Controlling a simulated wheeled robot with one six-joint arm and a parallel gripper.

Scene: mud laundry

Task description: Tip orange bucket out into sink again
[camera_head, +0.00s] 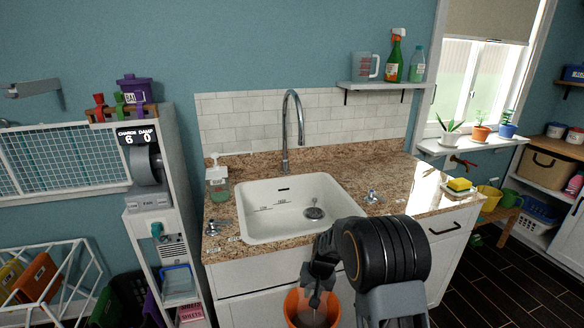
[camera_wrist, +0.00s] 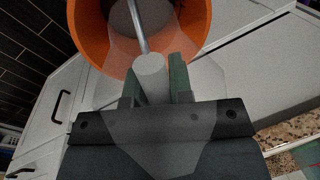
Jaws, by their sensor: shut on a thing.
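The orange bucket (camera_head: 298,308) hangs low in front of the sink cabinet, below the counter's front edge. In the wrist view the bucket (camera_wrist: 90,32) opens toward the camera, with a metal handle rod ending in a pale round grip (camera_wrist: 150,72). My gripper (camera_head: 318,285) is shut on that grip, its two green fingers (camera_wrist: 153,85) on either side. The bucket's lower part is cut off by the frame, and its contents are hard to tell. The white sink (camera_head: 262,225) is set in the counter behind and above the bucket, its basin looking empty, with a drain at right.
A tall faucet (camera_head: 292,130) stands behind the sink. A soap bottle (camera_head: 216,180) is on the granite counter at left, a yellow sponge (camera_head: 459,185) at right. A shelf unit (camera_head: 150,215) stands left of the counter. Dark floor (camera_head: 520,270) is open at right.

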